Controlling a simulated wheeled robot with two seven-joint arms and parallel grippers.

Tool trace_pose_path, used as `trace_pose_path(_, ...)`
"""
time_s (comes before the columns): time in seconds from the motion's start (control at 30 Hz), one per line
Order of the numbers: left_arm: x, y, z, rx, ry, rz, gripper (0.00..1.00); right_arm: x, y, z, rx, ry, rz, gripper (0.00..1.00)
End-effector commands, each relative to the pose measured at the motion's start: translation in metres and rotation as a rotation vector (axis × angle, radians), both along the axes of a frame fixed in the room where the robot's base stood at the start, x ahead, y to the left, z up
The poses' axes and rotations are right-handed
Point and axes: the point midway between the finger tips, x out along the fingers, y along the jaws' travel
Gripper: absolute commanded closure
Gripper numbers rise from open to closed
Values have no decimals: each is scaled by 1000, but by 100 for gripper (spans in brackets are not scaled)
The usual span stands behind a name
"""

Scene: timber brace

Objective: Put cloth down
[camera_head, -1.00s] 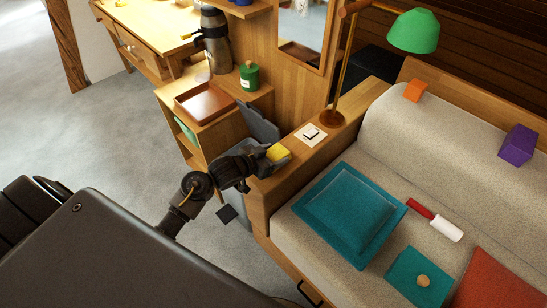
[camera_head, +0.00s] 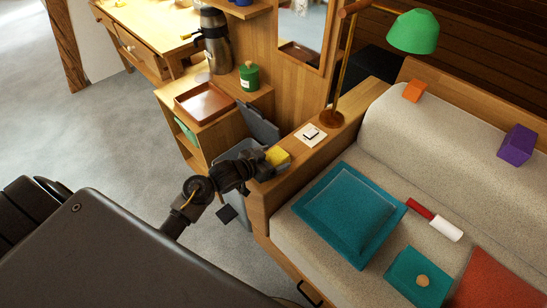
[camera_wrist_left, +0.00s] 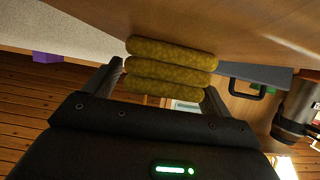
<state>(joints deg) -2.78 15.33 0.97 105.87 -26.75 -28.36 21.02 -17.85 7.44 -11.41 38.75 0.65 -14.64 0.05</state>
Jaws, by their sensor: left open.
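The yellow folded cloth (camera_head: 279,156) is at the near end of the sofa's wooden armrest ledge (camera_head: 291,176). In the left wrist view the cloth (camera_wrist_left: 170,68) shows as a stack of thick yellow folds against the wooden surface. My left gripper (camera_head: 266,158) is at the cloth's left side. It is open, and in the left wrist view its fingers (camera_wrist_left: 158,85) stand apart on either side of the cloth. The exact contact under the cloth is hard to see. My right gripper is not in view.
A white card with a small dark-edged item (camera_head: 310,134) and a green-shaded lamp (camera_head: 413,32) stand farther along the ledge. A grey bin with a raised lid (camera_head: 260,121) is beside the ledge. A teal cushion (camera_head: 349,214) and lint roller (camera_head: 436,220) lie on the sofa.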

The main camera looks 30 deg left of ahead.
Motion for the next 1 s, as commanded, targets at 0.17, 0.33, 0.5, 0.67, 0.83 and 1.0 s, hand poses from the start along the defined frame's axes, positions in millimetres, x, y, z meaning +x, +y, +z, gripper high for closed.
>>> trace_pose_path(0.17,-19,7,6,3,0,0,17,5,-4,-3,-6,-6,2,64)
trace_pose_path(0.33,-50,20,22,2,1,-2,17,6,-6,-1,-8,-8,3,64)
trace_pose_path(0.5,-76,29,33,1,1,0,17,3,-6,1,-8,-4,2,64)
trace_pose_path(0.67,-89,33,39,-1,1,-1,17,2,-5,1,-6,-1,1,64)
trace_pose_path(0.83,-93,35,41,-2,-1,-1,17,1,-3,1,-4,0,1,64)
trace_pose_path(1.0,-92,35,41,-2,-1,-1,17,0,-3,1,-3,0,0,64)
